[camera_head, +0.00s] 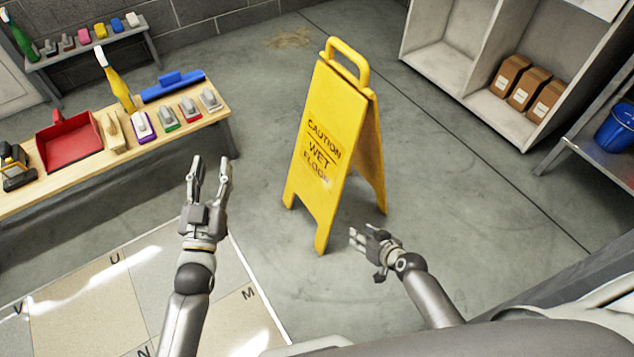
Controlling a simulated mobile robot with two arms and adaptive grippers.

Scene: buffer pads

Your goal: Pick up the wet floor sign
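The yellow wet floor sign (322,150) stands upright and spread open on the grey floor, in the middle of the head view. Its loop handle (347,58) is at the top, and its front panel reads "CAUTION WET FLOOR". My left gripper (210,170) is to the left of the sign, apart from it, with its two fingers spread and nothing between them. My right gripper (357,238) is low, near the sign's base on its right side; it looks empty, and its fingers appear parted. I cannot tell if it touches the sign.
A wooden bench (75,182) at left holds a red dustpan (70,142), a yellow bottle (117,82) and several brushes. A white shelf (440,62) with brown bags (510,75) stands at upper right. A blue bucket (618,128) is at far right. Floor behind the sign is clear.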

